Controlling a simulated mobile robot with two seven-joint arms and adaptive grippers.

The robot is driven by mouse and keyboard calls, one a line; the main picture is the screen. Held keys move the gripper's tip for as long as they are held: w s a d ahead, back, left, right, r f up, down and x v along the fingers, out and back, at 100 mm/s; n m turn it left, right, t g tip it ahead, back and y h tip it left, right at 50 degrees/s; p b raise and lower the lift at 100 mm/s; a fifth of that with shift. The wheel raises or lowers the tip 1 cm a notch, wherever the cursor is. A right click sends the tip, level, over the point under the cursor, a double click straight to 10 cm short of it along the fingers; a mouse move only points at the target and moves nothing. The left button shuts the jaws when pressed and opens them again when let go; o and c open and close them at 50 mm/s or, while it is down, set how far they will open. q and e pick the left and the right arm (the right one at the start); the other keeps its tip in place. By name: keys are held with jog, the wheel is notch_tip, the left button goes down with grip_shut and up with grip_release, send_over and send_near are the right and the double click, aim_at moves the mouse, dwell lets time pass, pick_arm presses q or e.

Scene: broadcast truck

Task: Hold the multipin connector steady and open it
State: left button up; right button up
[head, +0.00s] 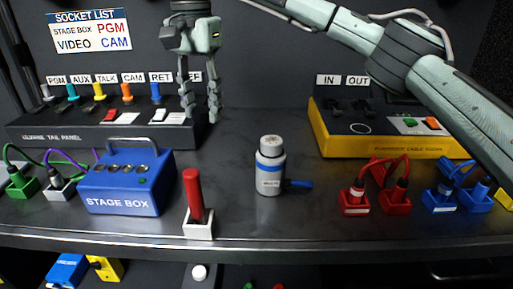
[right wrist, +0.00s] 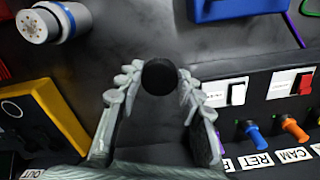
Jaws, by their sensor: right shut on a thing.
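The multipin connector (head: 270,178) stands upright on the bench in the middle of the head view. It is a grey cylinder with a blue band, a blue lever at its right side and a pale top face with small pin holes. In the right wrist view the connector (right wrist: 68,20) is at the upper left, its pin face bare. My right gripper (head: 200,114) is up and to the left of it, pointing down, apart from it. Its fingertips are shut on a round black cap-like piece (right wrist: 159,76). My left gripper is not in view.
A blue stage box (head: 128,192) and a red stick in a white base (head: 194,200) stand left of the connector. Behind are a tail panel (head: 60,134) and a yellow box (head: 365,147). Red plugs (head: 355,200) stand at right. Bench around the connector is clear.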

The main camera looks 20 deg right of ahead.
send_over(253, 160)
notch_tip(253, 160, down, 6)
jog(key=shift+r, duration=0.2)
jog(key=shift+f, duration=2.05)
jog(key=shift+f, duration=0.15)
jog(key=o, duration=1.3)
